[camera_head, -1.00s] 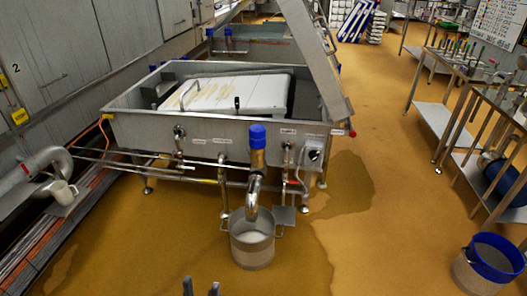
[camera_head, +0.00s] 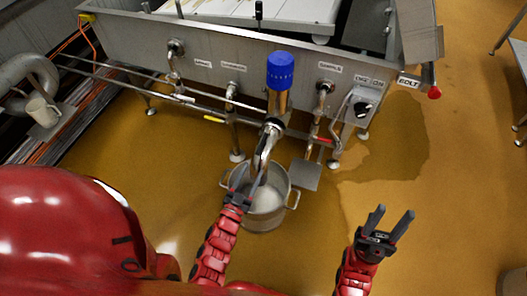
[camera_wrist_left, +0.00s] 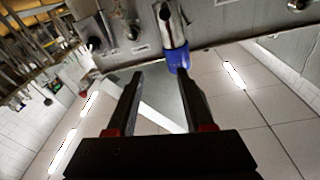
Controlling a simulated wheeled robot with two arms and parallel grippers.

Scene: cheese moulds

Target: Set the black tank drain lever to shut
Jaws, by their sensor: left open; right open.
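The steel tank (camera_head: 140,38) stands ahead with a bent steel outlet pipe (camera_head: 265,148) under a blue cap (camera_head: 280,72). A small black upright piece (camera_head: 259,12) shows at the tank's front rim; I cannot tell if it is the drain lever. No other black lever is clear near the outlet. My left gripper (camera_head: 250,178) is open and empty, in front of the pipe's lower end and over the pot (camera_head: 270,208). In the left wrist view its open fingers (camera_wrist_left: 160,74) point toward the blue cap (camera_wrist_left: 178,60). My right gripper (camera_head: 394,212) is open and empty, right of the pot.
Thin pipes with yellow (camera_head: 213,118) and red (camera_head: 325,141) handles run below the tank front. A switch box (camera_head: 362,108) and a red button (camera_head: 434,93) are at the right. Wet floor (camera_head: 395,145) lies right of the tank; floor beyond my right gripper is clear.

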